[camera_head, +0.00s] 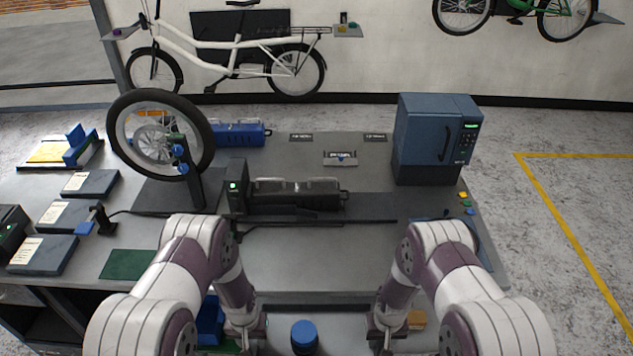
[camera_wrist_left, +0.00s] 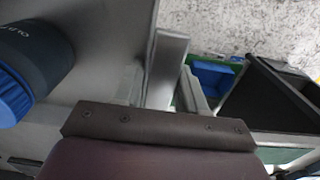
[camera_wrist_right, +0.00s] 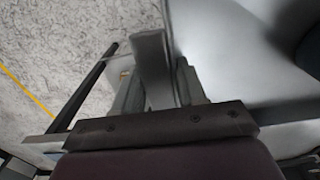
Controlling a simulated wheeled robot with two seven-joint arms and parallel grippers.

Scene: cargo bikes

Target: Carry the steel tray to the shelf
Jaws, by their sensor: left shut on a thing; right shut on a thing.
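The steel tray (camera_head: 345,338) is at the bottom of the head view, between my two arms and just in front of the bench. A dark bottle with a blue cap (camera_head: 304,336) stands on it; it also shows in the left wrist view (camera_wrist_left: 30,75). My left gripper (camera_head: 246,338) is shut on the tray's left edge, where the tray (camera_wrist_left: 110,50) fills the upper left of the left wrist view. My right gripper (camera_head: 388,338) is shut on the opposite edge, with the tray (camera_wrist_right: 225,60) on the right in its wrist view. I cannot clearly identify the shelf.
The grey bench (camera_head: 300,265) spans the middle. On it stand a wheel on a stand (camera_head: 203,130), a black battery case (camera_head: 295,192) and a blue cabinet (camera_head: 432,140). A blue bin (camera_head: 210,322) lies low beside my left arm. The floor at right is clear.

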